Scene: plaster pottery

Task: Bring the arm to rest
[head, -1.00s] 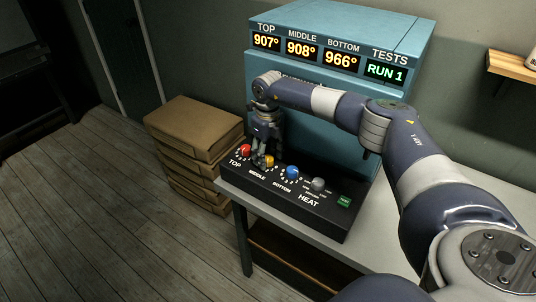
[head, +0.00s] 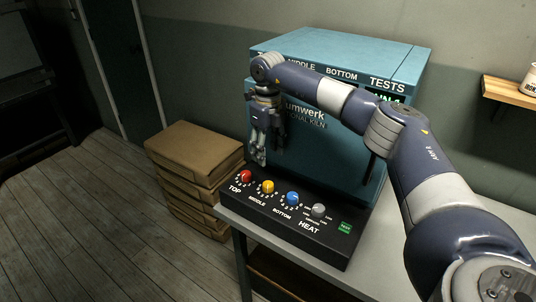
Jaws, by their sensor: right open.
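My right arm reaches in from the right across the front of the blue kiln (head: 330,155). Its right gripper (head: 259,160) hangs pointing down, open and empty, in front of the kiln's left side and above the control panel (head: 300,245). It is clear of the knobs. The panel carries a red knob (head: 245,176), a yellow knob (head: 267,187), a blue knob (head: 292,199) and a grey knob (head: 318,210). A green button (head: 345,227) is at its right end. My arm hides most of the kiln's displays. My left gripper does not show.
The kiln and panel stand on a light grey table (head: 395,262). Brown boxes (head: 195,150) are stacked on the floor to the left. A small wooden shelf (head: 508,92) with a white container (head: 530,78) is on the right wall. The wooden floor at left is clear.

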